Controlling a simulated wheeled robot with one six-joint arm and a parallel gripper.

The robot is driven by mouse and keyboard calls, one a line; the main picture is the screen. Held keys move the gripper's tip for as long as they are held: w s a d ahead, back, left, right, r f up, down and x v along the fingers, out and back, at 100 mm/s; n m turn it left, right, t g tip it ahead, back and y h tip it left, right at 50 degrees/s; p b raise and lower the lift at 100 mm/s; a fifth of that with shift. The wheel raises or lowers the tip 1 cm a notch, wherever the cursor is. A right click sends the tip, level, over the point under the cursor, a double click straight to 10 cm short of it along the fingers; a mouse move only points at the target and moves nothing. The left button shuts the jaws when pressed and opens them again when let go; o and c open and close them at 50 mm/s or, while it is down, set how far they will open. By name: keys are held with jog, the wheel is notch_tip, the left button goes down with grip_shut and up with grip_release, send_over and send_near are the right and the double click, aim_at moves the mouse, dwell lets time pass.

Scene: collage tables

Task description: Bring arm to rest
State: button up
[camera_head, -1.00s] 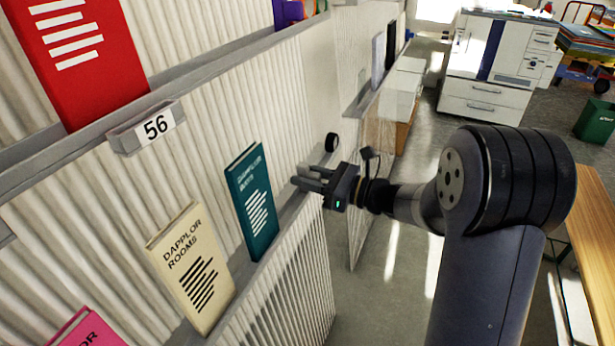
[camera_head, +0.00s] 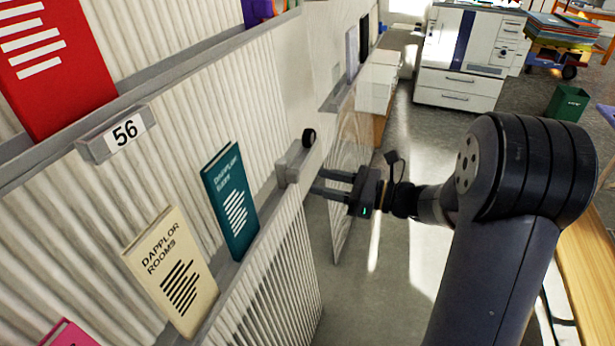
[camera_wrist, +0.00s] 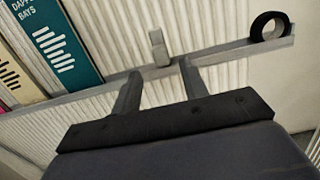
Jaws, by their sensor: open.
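My gripper (camera_head: 325,184) is open and empty in the head view, with its two fingers pointing left toward the shelf ledge (camera_head: 262,222). It is to the right of the teal book (camera_head: 231,201) and apart from it. In the wrist view, my gripper (camera_wrist: 160,85) shows two spread fingers with nothing between them. The teal book (camera_wrist: 58,40) stands at the upper left of that view.
A cream book (camera_head: 172,273) and a red book (camera_head: 48,60) stand on the wall ledges. A black ring (camera_wrist: 269,26) sits at the ledge's end. A white printer (camera_head: 470,50) stands at the back. A wooden table (camera_head: 592,255) is at right.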

aim_at(284, 177)
jog(key=shift+s+d, duration=0.25)
jog(key=shift+d, duration=0.4)
jog(key=shift+a, duration=0.15)
jog(key=x, duration=1)
jog(key=shift+w+a, duration=0.1)
jog(key=shift+a, duration=0.25)
jog(key=shift+s+a+b, duration=0.15)
jog(key=shift+s+b, duration=0.2)
jog(key=shift+s, duration=0.2)
